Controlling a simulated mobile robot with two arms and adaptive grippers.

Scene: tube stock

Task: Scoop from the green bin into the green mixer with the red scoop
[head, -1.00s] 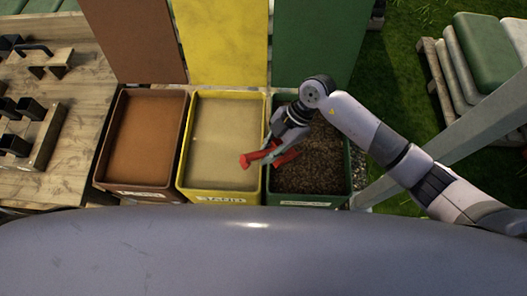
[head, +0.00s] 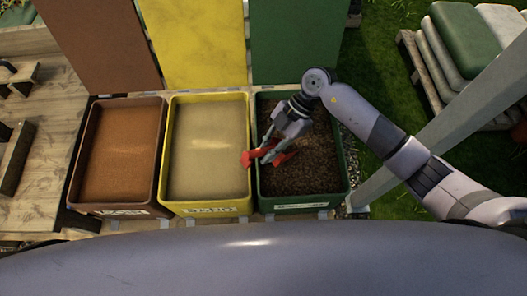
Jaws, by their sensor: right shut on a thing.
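The green bin (head: 346,181) stands at the right of the row of bins and holds dark brown, crumbly material. My right gripper (head: 273,148) is shut on the red scoop (head: 283,157), over the left part of the green bin. The left end of the scoop reaches to the gap between the green and yellow bins. The gripper hides part of the scoop, and whether the scoop touches the material or carries any cannot be told. The green mixer and my left gripper are not in view.
The yellow bin (head: 162,184) of sand and the brown bin (head: 74,187) of reddish material stand left of the green bin. Raised lids in brown, yellow and green (head: 298,45) stand behind. A grey post (head: 440,125) slants at the right, before a pallet of sacks (head: 460,40).

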